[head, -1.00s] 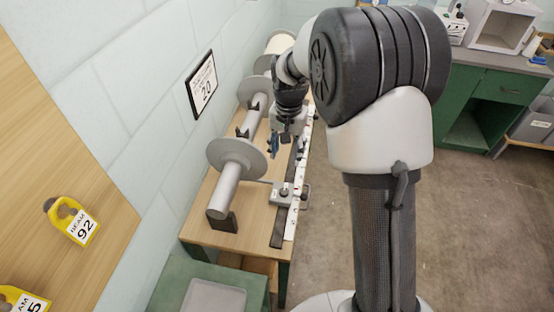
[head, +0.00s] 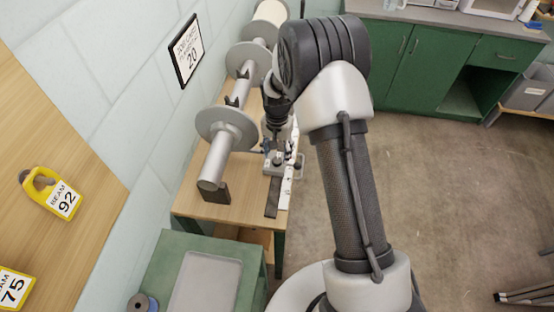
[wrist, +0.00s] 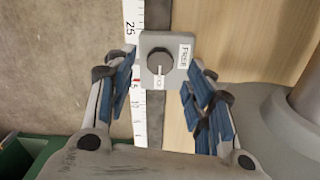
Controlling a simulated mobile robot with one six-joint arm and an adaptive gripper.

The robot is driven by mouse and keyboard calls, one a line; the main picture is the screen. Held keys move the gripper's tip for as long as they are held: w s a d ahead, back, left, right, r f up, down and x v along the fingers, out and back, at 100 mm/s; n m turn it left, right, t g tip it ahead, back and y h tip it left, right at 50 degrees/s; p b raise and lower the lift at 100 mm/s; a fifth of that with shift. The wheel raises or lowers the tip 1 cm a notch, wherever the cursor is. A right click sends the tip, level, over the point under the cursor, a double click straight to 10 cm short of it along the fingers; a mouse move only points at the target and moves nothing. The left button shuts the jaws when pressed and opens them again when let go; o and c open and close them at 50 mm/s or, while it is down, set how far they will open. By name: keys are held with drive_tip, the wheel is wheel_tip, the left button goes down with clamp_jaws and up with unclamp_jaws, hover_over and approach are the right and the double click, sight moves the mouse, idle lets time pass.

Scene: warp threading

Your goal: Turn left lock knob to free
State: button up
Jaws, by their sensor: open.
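The lock knob (wrist: 160,62) is a round black knob on a small grey block (wrist: 148,40). A white FREE label (wrist: 184,56) is at its right, and a smaller label, apparently LOCK, is just below it. I cannot clearly tell which label the knob points to. My gripper (wrist: 160,85) is open and empty, its blue-padded fingers on either side below the block in the wrist view, not touching the knob. In the head view my gripper (head: 278,143) is over the grey block (head: 279,161), largely hiding the knob.
A white ruler strip (wrist: 138,120) with a red mark runs beside the block. The beam (head: 215,160) with its flanges lies left of my gripper on the wooden table (head: 240,208). A job card reading 20 (head: 186,50) hangs on the wall.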

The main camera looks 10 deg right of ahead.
sight(277, 160)
drive_tip(key=shift+f+b, duration=0.3)
drive_tip(key=shift+f, duration=1.4)
drive_tip(key=shift+c, duration=0.6)
drive_tip(key=c, duration=1)
